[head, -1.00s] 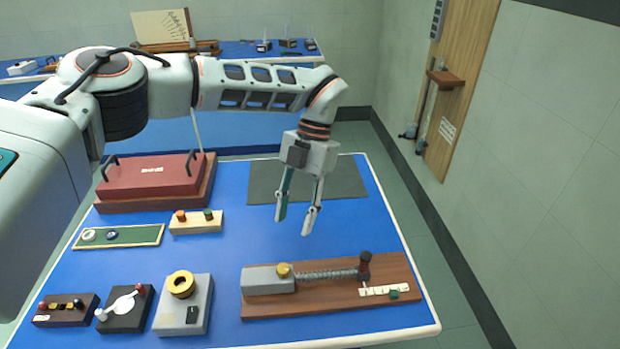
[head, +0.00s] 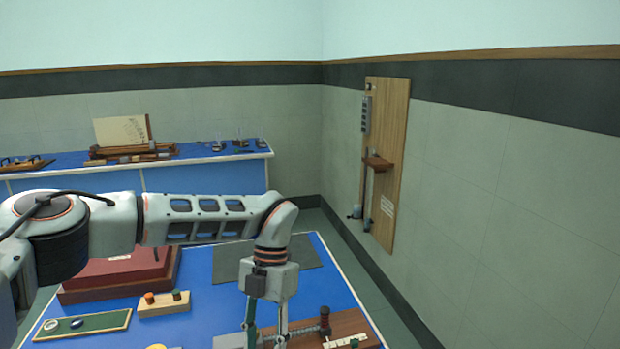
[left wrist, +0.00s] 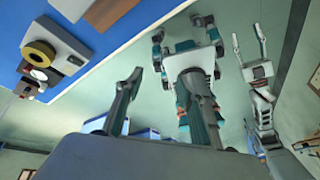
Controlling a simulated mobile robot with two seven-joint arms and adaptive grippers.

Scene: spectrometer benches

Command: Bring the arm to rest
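My left arm (head: 190,218) reaches in from the left in the head view, its forearm level and its wrist bent down. My left gripper (head: 267,335) points down in front of the wooden spring board (head: 350,325); its fingers are apart with nothing between them. Its fingertips are near the lower picture edge. In the left wrist view the left gripper's two fingers (left wrist: 165,90) stand well apart, empty. My right gripper (left wrist: 248,42) shows at the right of that view, its two fingers apart and empty.
The blue bench (head: 215,285) carries a dark red case (head: 115,268), a two-knob block (head: 163,303), a green board (head: 85,325) and a grey mat (head: 305,255). A grey box with a yellow ring (left wrist: 55,52) shows in the left wrist view. A wooden panel (head: 390,150) hangs on the right wall.

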